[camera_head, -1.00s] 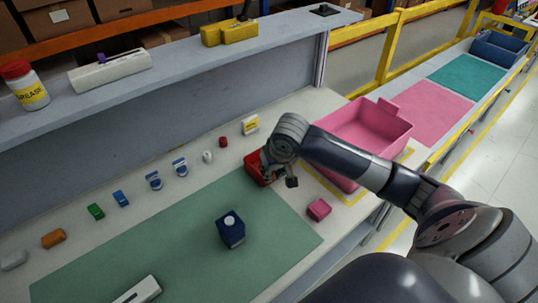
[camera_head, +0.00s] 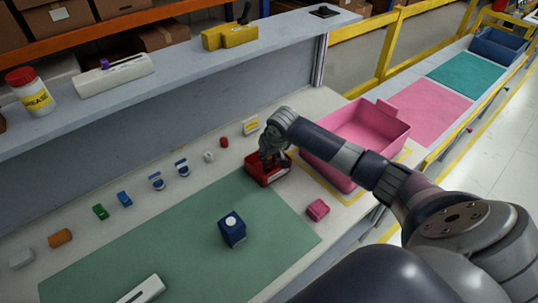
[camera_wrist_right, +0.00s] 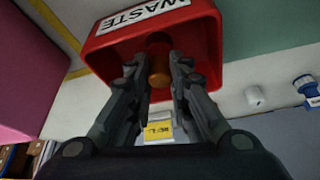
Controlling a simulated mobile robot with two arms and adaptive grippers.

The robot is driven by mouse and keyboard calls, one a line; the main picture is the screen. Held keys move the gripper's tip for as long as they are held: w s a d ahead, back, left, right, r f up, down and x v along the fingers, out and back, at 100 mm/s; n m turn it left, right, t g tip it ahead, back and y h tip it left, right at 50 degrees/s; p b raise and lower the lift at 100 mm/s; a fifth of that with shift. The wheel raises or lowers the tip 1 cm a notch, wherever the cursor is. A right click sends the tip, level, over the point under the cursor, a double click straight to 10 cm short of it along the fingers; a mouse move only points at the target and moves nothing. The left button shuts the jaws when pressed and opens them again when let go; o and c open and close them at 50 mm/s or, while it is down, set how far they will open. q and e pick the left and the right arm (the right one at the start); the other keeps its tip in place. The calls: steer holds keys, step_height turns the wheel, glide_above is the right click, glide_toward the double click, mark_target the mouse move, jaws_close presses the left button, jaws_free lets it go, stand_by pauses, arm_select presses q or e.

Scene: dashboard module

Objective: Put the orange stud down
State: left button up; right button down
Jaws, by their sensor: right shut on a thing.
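My right gripper (camera_wrist_right: 158,75) is shut on the orange stud (camera_wrist_right: 158,66), a dark orange cylinder between its fingertips. The fingertips and stud are at the mouth of the red waste bin (camera_wrist_right: 105,42), whose white label reads WASTE. I cannot tell whether the stud touches the bin floor. In the head view the right gripper (camera_head: 272,158) points down over the red bin (camera_head: 267,181), and the stud is hidden there. My left gripper is not in view.
A pink tote (camera_head: 395,132) stands right of the waste bin. A pink block (camera_head: 317,210) lies in front. A dark blue block (camera_head: 232,230) stands on the green mat (camera_head: 180,250). Several small parts line the bench behind the mat, including an orange block (camera_head: 60,238).

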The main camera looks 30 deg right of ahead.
steer(key=shift+f, duration=0.15)
steer(key=shift+f, duration=0.45)
steer(key=c, duration=1.5)
jaws_free()
steer(key=shift+o, duration=0.2)
steer(key=shift+r, duration=0.6)
steer(key=b+v, duration=0.1)
steer(key=v, duration=1)
steer(key=shift+s+r, duration=0.15)
steer(key=shift+r, duration=0.2)
steer(key=shift+a+f, duration=0.1)
